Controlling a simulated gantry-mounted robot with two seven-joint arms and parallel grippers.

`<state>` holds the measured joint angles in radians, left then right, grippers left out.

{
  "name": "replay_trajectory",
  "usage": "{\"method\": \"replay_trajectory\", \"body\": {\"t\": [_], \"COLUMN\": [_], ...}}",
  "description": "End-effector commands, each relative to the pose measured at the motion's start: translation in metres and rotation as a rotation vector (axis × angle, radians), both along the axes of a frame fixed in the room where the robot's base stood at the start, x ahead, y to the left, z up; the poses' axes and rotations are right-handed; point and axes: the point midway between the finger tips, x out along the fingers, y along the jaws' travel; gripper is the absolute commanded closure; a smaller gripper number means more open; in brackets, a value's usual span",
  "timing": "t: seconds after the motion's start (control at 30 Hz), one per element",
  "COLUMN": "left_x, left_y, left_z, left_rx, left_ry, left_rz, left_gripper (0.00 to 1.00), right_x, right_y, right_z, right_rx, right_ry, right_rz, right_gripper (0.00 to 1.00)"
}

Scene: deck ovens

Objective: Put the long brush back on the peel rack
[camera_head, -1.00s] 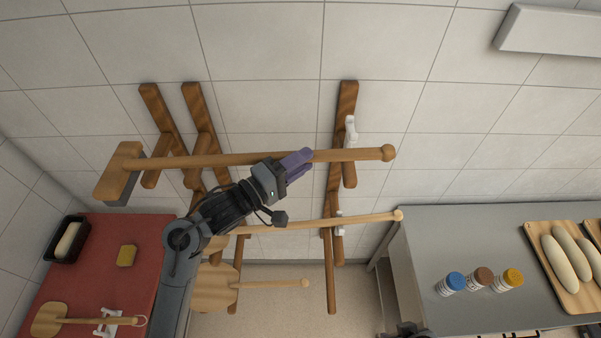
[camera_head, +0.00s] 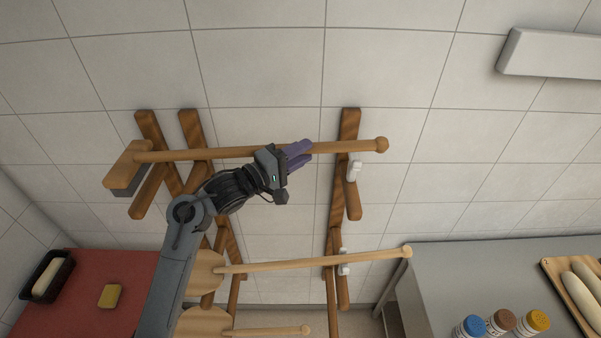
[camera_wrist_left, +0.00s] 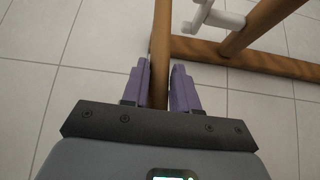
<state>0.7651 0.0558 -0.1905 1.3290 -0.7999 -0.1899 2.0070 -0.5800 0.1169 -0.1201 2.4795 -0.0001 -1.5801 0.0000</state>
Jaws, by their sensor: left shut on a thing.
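The long brush has a wooden handle (camera_head: 225,154) and a blocky head (camera_head: 127,168) at the left of the head view. Its handle lies nearly level across the picture, its knob end at the right. My left gripper (camera_head: 298,155) is shut on the handle near its middle; in the left wrist view the handle (camera_wrist_left: 160,60) runs between the purple fingers. My right gripper is out of view.
A peel (camera_head: 310,262) lies across the rack's lower arms, with another below it. White hooks (camera_head: 354,172) sit on the right post. A red counter (camera_head: 75,300) is at lower left. A steel counter (camera_head: 450,275) at lower right holds shakers (camera_head: 502,322) and a bread board.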

Motion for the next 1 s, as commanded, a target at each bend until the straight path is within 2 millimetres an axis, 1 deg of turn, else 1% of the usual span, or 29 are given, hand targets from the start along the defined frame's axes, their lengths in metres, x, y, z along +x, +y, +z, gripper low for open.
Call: {"method": "replay_trajectory", "body": {"t": [0.03,0.23,0.27,0.4,0.6,0.8,1.0], "left_x": [0.007,0.029,0.028,0.027,0.027,0.027,0.027], "left_y": [0.000,0.000,-0.001,0.000,0.000,0.000,0.000], "left_z": [-0.003,-0.003,-0.004,-0.017,-0.031,-0.036,-0.037], "left_rx": [0.002,0.002,0.002,0.000,0.001,0.001,0.001], "left_ry": [-0.005,-0.005,-0.001,-0.001,-0.002,-0.003,-0.004], "left_rz": [-0.001,-0.001,-0.002,-0.001,-0.001,-0.001,-0.001], "left_gripper": [1.00,1.00,1.00,1.00,1.00,1.00,1.00], "right_x": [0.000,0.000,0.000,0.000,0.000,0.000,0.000], "right_y": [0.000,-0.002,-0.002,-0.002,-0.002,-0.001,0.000], "right_z": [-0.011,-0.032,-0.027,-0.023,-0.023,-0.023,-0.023], "right_rx": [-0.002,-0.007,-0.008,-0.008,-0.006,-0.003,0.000], "right_ry": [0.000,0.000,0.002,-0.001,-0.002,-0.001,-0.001], "right_rz": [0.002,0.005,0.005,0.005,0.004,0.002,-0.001], "right_gripper": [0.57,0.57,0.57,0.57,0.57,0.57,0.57]}}
